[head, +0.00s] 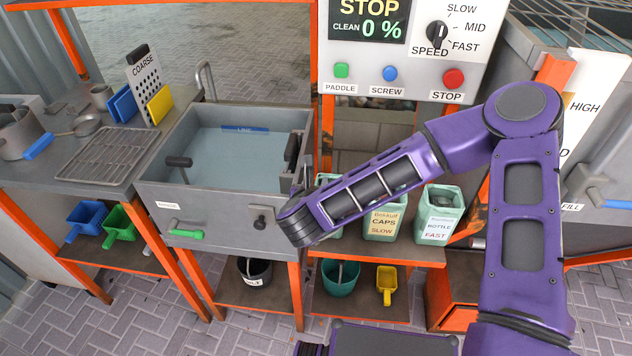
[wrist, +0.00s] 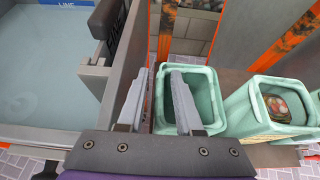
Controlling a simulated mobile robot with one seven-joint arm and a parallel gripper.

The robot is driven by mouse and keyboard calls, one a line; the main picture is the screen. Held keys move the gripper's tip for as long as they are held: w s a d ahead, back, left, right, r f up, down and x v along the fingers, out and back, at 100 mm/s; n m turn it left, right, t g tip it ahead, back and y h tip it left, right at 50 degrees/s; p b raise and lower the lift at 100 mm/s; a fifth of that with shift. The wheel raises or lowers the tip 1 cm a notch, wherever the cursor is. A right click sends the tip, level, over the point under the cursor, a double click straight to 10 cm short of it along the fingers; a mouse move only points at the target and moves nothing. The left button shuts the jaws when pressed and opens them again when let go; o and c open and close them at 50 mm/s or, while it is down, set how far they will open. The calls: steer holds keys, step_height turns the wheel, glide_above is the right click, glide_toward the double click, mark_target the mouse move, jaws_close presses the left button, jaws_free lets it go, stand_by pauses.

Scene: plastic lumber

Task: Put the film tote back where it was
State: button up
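A pale green tote (wrist: 205,92) stands leftmost in the row in the wrist view, and it looks empty inside. Its label is hidden, so I cannot read whether it is the film tote. In the head view only bits of this tote (head: 326,179) show behind my arm. My gripper (wrist: 159,75) is open, with its fingers apart over the tote's left wall. The right finger overlaps the tote's opening and the left finger lies outside it. I cannot tell whether either finger touches the wall. My arm hides the fingers in the head view.
A caps tote (head: 383,220) and a bottle tote (head: 438,215) stand to the right on the same shelf. A grey water basin (head: 215,198) is close on the left. The control panel (head: 405,45) hangs above. A teal bucket (head: 341,277) and yellow scoop (head: 386,285) sit below.

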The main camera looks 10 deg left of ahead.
steer(key=shift+r, duration=0.2)
steer(key=p+v, duration=0.1)
steer(key=v, duration=1.1)
steer(key=shift+p, duration=0.3)
